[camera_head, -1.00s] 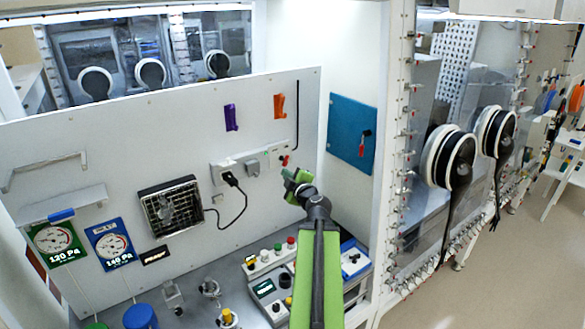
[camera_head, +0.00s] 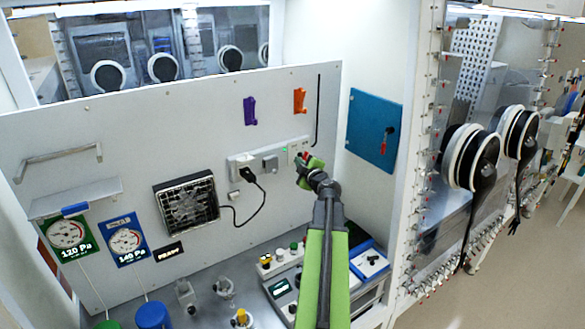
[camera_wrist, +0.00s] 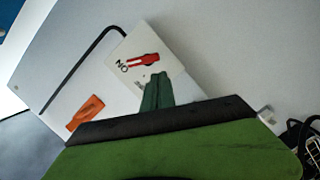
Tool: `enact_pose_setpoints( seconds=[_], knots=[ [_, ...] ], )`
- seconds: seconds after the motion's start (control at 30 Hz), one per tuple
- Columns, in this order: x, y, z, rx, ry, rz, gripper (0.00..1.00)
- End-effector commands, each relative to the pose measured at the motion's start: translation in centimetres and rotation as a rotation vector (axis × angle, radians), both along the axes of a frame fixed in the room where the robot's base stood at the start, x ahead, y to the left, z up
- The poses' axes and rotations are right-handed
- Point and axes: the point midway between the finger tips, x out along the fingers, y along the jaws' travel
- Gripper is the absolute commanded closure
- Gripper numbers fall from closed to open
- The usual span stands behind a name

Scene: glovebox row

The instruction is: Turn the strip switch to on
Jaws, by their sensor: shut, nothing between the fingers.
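The power strip (camera_head: 271,160) is a pale bar on the upright white panel. Its red switch lever (camera_head: 302,156) is at the right end, just beside my gripper (camera_head: 307,165). In the wrist view, the red lever (camera_wrist: 142,60) lies across a white plate (camera_wrist: 160,45), with one end beside the black "ON" lettering, which appears upside down. My gripper's green fingers (camera_wrist: 157,91) are shut and empty, with their tips close below the lever. I cannot tell whether they touch it. A small green spot (camera_head: 285,149) shows on the strip.
A black plug (camera_head: 246,174) and cable run from the strip to a fan (camera_head: 187,203). Orange (camera_head: 300,101) and purple (camera_head: 250,111) holders are above. A blue plate (camera_head: 374,130) is on the right wall. Button boxes and valves stand on the bench below.

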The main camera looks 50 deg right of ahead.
Motion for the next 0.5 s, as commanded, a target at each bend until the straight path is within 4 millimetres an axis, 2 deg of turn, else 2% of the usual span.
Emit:
enact_pose_setpoints(
  seconds=[0.03, 0.1, 0.37, 0.4, 0.5],
  knots=[
    [0.0, -0.7, -0.68, 0.0, 0.0, -0.001, 1.0],
    [-0.04, -1.07, -0.84, 0.0, 0.0, 0.0, 1.0],
    [-0.17, -1.23, -0.72, 0.0, 0.0, 0.0, 1.0],
    [-0.92, -1.66, -0.72, -0.001, -0.001, -0.011, 1.0],
    [-0.58, -1.54, -0.74, -0.001, 0.0, -0.006, 1.0]
  ],
)
